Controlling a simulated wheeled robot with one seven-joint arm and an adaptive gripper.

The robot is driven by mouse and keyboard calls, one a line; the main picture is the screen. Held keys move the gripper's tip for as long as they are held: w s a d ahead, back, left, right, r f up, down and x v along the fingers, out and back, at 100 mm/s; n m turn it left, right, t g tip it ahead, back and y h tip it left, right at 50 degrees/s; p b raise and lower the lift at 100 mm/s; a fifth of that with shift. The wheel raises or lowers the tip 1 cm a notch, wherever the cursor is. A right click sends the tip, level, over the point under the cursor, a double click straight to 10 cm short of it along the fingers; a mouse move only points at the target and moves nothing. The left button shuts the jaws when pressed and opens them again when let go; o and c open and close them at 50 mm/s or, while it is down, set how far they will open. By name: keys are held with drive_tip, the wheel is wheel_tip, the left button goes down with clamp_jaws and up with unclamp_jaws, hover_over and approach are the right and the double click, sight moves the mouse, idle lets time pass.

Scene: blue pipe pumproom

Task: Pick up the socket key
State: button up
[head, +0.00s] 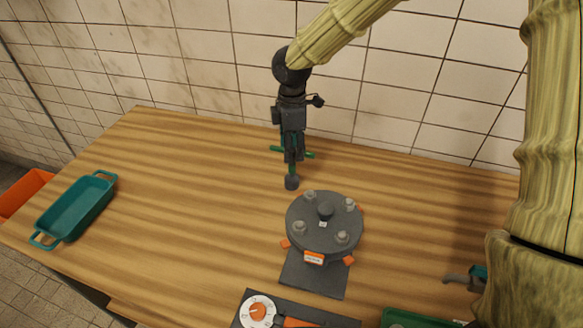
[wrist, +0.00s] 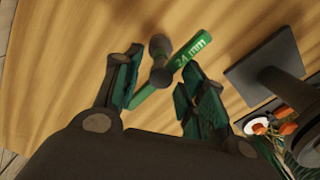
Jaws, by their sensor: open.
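The socket key (head: 307,154) has a green crossbar and a dark round-ended part (head: 291,183). It is on the wooden table near the back wall. In the wrist view its green bar (wrist: 196,50) reads "24 mm", and the dark end shows beside it. My gripper (head: 293,157) points down over the key, hiding the middle of it in the head view. In the wrist view my gripper (wrist: 163,65) is open, with the key between and beyond its two fingers. I cannot tell whether the fingers touch it.
A round dark flange (head: 325,225) with several bolts stands on a plate in front of the key. A panel with a white dial (head: 258,311) lies nearer. A teal tray (head: 78,208) is at left. The table between tray and key is clear; the tiled wall is behind.

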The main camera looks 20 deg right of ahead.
sight(292, 174)
drive_tip(key=shift+s+f, duration=0.1)
drive_tip(key=shift+f, duration=0.4)
wheel_tip(292, 174, down, 4)
drive_tip(key=shift+f+p, duration=0.1)
drive_tip(key=shift+p, duration=0.3)
clamp_jaws()
